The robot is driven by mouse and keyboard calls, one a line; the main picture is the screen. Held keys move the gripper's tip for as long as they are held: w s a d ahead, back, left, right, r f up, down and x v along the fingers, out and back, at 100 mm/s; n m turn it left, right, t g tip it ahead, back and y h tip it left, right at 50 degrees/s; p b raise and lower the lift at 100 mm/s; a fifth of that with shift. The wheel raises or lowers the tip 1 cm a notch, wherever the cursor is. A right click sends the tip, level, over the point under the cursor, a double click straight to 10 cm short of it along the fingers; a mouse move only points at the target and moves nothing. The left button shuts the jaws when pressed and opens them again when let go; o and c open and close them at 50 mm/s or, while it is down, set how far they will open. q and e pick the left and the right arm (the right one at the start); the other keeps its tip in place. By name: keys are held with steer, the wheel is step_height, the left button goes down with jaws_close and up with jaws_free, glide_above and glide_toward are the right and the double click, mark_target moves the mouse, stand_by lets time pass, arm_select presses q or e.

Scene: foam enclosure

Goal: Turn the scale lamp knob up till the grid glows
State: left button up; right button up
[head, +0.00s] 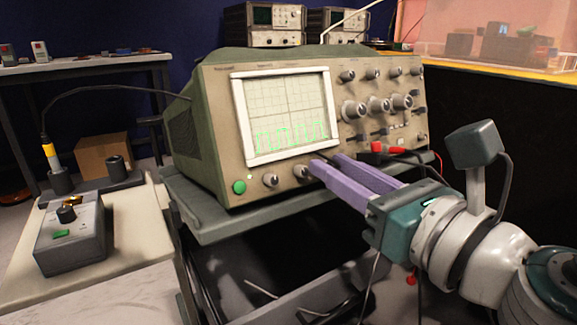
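The oscilloscope (222,120) stands on a grey cart shelf, its front panel facing me. Its screen (285,112) is pale, with thin grid lines and a green square-wave trace low down. I cannot tell whether the grid is lit. Under the screen are a green button (239,187), a small knob (270,180) and another small knob (301,171). My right gripper (327,164) reaches in from the right, its two purple fingertips at the panel just right of that second knob. The fingers stand a little apart; whatever is between their tips is hidden. My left gripper is out of view.
More knobs (379,104) fill the panel's right side, with a red plug (377,148) and cables close above my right fingers. A grey box with a black knob (70,232) and a probe stand (62,183) are on the left bench. The cart's shelf edge (215,232) runs below the oscilloscope.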

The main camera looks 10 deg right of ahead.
jaws_close()
stand_by(0.6)
steer(key=shift+m, duration=0.3)
